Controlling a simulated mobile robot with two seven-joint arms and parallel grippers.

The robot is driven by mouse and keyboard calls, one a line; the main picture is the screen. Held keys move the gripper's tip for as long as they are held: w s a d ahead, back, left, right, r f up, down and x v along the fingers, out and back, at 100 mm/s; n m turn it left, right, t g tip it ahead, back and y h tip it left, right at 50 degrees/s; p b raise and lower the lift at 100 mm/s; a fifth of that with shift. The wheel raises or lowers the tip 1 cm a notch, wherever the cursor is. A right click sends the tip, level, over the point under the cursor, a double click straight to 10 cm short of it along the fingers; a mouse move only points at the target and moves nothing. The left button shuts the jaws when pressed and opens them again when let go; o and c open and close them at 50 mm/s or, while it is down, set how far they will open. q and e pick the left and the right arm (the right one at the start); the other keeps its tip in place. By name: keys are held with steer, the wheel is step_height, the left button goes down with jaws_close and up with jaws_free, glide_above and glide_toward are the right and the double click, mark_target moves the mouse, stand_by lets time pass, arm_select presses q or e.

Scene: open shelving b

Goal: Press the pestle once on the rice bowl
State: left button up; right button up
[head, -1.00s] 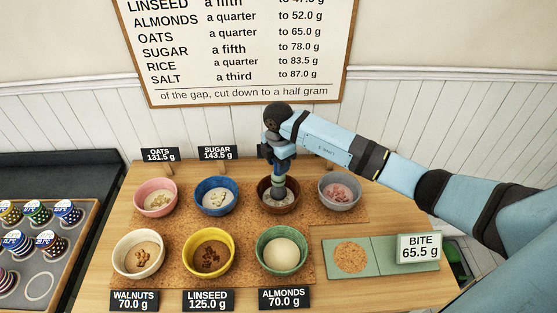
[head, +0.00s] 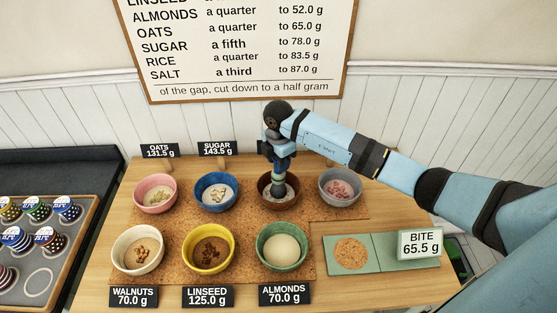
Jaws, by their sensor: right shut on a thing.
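The brown bowl (head: 264,196) with pale contents stands in the back row, third from the left. It is likely the rice bowl, but its label is hidden behind my arm. My right gripper (head: 280,170) points down over it, shut on the pestle (head: 280,182), whose greenish band shows below the fingers. The pestle's dark lower end is inside the bowl at the pale contents. I cannot tell how hard it touches them. My left gripper is not in view.
A blue bowl (head: 215,204) and a grey bowl (head: 354,198) flank the brown one closely. A green bowl (head: 283,265) stands in front. A green board with a cork disc (head: 351,254) and the BITE readout (head: 420,244) are at right. A tray of patterned pots (head: 40,280) is at left.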

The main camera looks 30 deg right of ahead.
steer(key=shift+f, duration=0.35)
steer(key=shift+s, duration=0.1)
stand_by(1.1)
step_height(320, 180, up, 8)
steer(key=p, duration=0.5)
steer(key=shift+f, duration=0.25)
